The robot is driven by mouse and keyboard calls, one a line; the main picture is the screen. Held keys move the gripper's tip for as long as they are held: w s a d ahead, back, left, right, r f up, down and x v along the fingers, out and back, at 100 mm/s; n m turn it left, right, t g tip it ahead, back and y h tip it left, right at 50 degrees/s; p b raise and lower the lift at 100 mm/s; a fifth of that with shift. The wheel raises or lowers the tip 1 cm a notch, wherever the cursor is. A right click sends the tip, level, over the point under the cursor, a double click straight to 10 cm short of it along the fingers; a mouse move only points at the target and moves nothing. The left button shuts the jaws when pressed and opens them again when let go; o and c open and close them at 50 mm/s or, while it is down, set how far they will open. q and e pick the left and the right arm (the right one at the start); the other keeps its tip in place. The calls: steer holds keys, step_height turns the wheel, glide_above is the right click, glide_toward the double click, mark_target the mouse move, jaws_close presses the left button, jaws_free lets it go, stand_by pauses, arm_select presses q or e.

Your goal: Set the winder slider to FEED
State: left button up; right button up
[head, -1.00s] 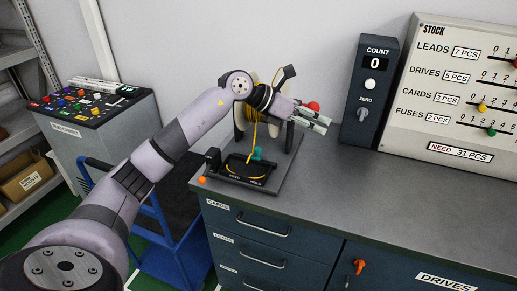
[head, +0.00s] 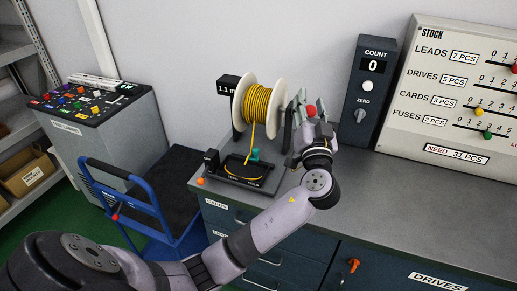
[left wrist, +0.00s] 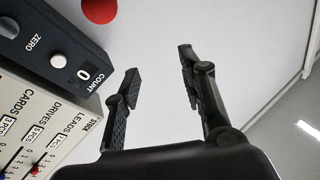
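The winder stands on the bench with a spool of yellow cable (head: 260,103) between white flanges. A black panel (head: 243,172) with small labels lies at the front of its base, with a teal piece (head: 255,154) beside it. Which part is the slider, and its setting, I cannot tell. My left gripper (head: 308,109) is at the right of the spool, its fingers raised near a red knob (head: 311,111). In the left wrist view the fingers (left wrist: 160,62) are apart with nothing between them; a red round shape (left wrist: 100,9) shows beyond them, upper left. My right gripper is out of view.
A COUNT box (head: 369,92) reading 0 and a STOCK board (head: 458,97) stand at the back right. The bench top (head: 400,205) is clear on the right. A blue cart (head: 130,187) and a button console (head: 97,105) are at the left.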

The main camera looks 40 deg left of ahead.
arm_select(q)
steer(key=s+a+f+n+g, duration=0.1)
steer(key=s+f+n+g, duration=0.4)
steer(key=f+n+g, duration=0.15)
steer(key=n+g+p, duration=0.1)
steer(key=n+g, duration=0.2)
steer(key=g, duration=0.1)
glide_toward(257, 151)
steer(key=p+x, duration=0.4)
steer(key=x, duration=0.5)
steer(key=shift+a, duration=0.1)
steer(key=shift+c, duration=0.4)
jaws_close()
steer(key=shift+f, duration=0.1)
